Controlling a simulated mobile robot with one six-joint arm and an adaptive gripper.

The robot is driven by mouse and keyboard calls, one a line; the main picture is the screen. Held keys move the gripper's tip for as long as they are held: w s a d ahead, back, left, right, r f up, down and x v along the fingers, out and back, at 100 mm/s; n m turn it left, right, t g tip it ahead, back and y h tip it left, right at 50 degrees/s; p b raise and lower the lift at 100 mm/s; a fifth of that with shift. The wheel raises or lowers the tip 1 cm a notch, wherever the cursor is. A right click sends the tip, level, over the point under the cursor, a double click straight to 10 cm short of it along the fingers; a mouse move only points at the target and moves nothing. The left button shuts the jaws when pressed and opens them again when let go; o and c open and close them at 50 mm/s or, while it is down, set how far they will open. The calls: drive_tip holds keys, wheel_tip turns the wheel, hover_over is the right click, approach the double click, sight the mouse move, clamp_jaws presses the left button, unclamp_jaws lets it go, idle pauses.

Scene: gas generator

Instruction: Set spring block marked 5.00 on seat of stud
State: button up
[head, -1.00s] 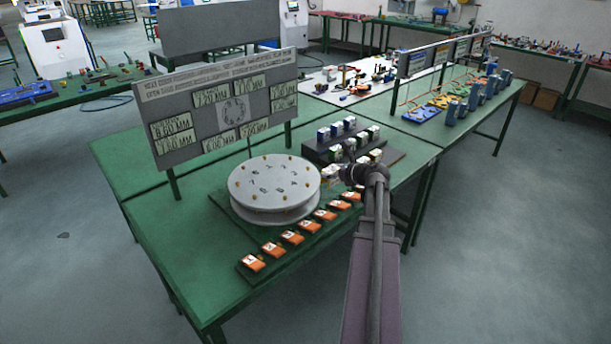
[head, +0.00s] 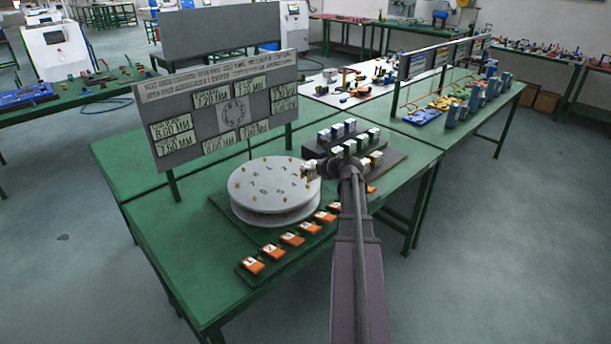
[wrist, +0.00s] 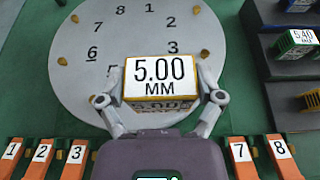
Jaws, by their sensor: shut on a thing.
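My gripper (wrist: 160,102) is shut on the spring block marked 5.00 MM (wrist: 160,70), one finger on each side, in the wrist view. The block is held over the near right edge of the round grey disc (wrist: 100,40) and hides part of it. The disc carries numbers and small brass studs around its rim; a stud (wrist: 179,61) shows just beyond the block, and others lie at the left. In the head view my gripper (head: 308,170) is at the right edge of the disc (head: 265,185). I cannot tell the block's exact height above the disc.
Numbered orange blocks (wrist: 45,152) stand in a row on the near side of the disc. A dark stepped rack (head: 390,160) with several spring blocks is at the right. A grey board with sizes (head: 220,105) stands behind the disc. Green table (head: 165,235) is bare at the left.

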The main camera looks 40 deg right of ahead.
sight(313, 176)
drive_tip(key=shift+w+a+f, duration=0.1)
drive_tip(key=shift+w+f, duration=0.1)
drive_tip(key=shift+w, duration=0.45)
drive_tip(key=shift+f+b, duration=1.6)
drive_tip(key=shift+b, duration=0.2)
drive_tip(key=shift+f+b, duration=0.65)
drive_tip(key=o, duration=1.1)
drive_tip(key=shift+c, duration=0.2)
drive_tip(key=shift+s, duration=0.1)
drive_tip(key=shift+r, duration=0.2)
drive_tip(key=shift+r+p, duration=0.7)
drive_tip(key=shift+p, duration=0.2)
drive_tip(key=p+v, duration=0.4)
drive_tip(key=v, duration=0.7)
drive_tip(key=shift+s, duration=0.4)
